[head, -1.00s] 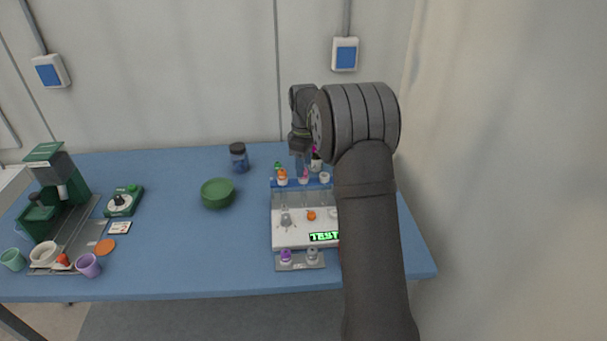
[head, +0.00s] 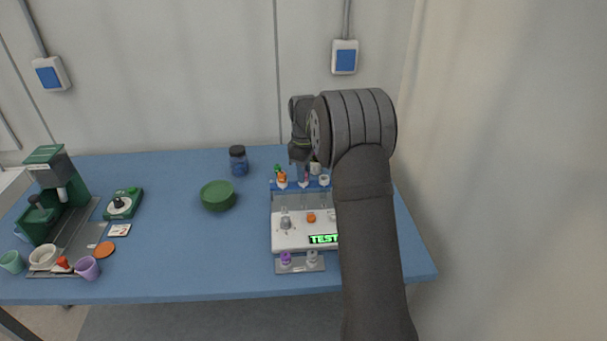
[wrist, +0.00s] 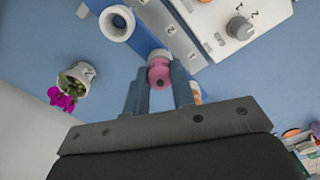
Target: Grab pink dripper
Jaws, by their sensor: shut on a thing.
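The pink dripper (wrist: 159,74) sits at the blue rack (wrist: 146,42), between the two fingers of my gripper (wrist: 158,88) in the wrist view. My gripper is shut on it. In the head view my gripper (head: 302,168) reaches down at the back of the rack, and only a little of the dripper shows there beside it. Whether the dripper is still seated in its holder or lifted I cannot tell.
An orange dripper (head: 282,178) stands just left in the rack. A white pot (wrist: 77,78) with a magenta flower stands near. A green bowl (head: 218,195) and blue jar (head: 239,161) lie left.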

